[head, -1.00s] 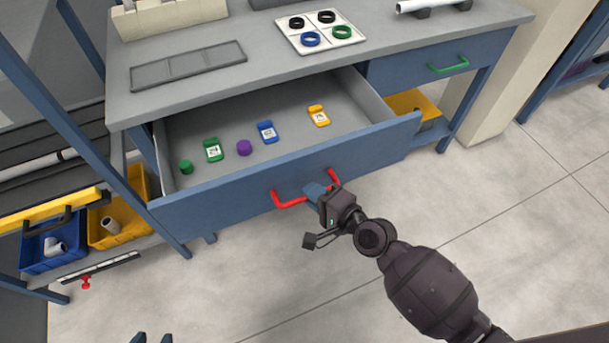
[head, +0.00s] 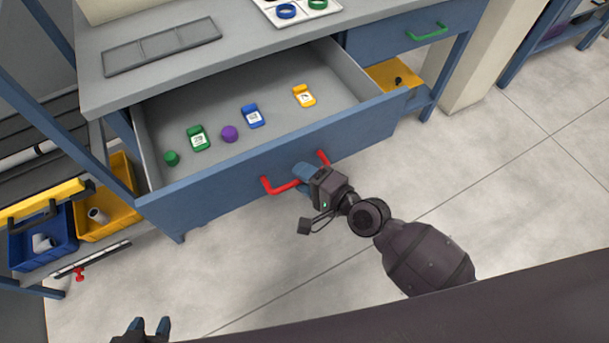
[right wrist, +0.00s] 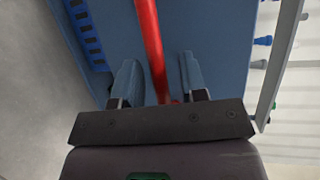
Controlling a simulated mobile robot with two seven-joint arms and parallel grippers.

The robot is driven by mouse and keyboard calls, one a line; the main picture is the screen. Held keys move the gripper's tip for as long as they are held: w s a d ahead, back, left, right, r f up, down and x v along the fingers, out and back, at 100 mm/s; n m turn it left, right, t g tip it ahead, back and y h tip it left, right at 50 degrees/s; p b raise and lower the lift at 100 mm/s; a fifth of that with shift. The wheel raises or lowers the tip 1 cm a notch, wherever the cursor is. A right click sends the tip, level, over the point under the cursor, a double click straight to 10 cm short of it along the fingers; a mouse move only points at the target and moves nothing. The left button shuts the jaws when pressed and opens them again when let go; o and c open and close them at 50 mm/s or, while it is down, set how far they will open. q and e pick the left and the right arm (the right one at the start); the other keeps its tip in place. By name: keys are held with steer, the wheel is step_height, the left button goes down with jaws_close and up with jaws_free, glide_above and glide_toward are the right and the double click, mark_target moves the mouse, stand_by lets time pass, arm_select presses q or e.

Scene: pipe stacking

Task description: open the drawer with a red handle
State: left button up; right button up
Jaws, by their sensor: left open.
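The drawer (head: 225,180) with the red handle (head: 280,187) is pulled well out from under the grey worktop. My right gripper (head: 303,178) is at the middle of the handle and hides part of it. In the right wrist view, the red handle (right wrist: 150,35) runs between the two fingers of my right gripper (right wrist: 160,65). Gaps show on both sides of the bar, so the fingers look open around it. My left gripper (head: 148,327) is at the bottom edge of the head view, open and empty, away from the drawer.
Inside the drawer lie a green item (head: 198,138), a purple item (head: 230,133), a blue item (head: 252,115) and a yellow item (head: 303,96). A shut drawer with a green handle (head: 427,31) is at right. Bins (head: 110,215) stand at left. The floor in front is clear.

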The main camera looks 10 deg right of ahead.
arm_select(q)
steer(key=shift+f, duration=0.1)
arm_select(e)
steer(key=v, duration=1)
steer(key=shift+s+d, duration=0.3)
arm_select(q)
steer(key=shift+w, duration=0.15)
arm_select(e)
steer(key=shift+r, duration=0.1)
arm_select(q)
step_height(320, 180, up, 9)
steer(key=t+p, duration=0.1)
steer(key=p, duration=0.9)
steer(key=shift+n, duration=0.3)
arm_select(e)
steer(key=s+d+r+n+g+h, duration=0.1)
steer(key=s+d+r+n+h, duration=0.1)
steer(key=s+d+n+h, duration=0.8)
steer(key=s+d+n, duration=0.1)
steer(key=s+d, duration=0.2)
steer(key=s, duration=0.2)
steer(key=shift+s+d+r+n, duration=0.25)
steer(key=shift+d+r+n, duration=0.1)
steer(key=shift+n, duration=0.05)
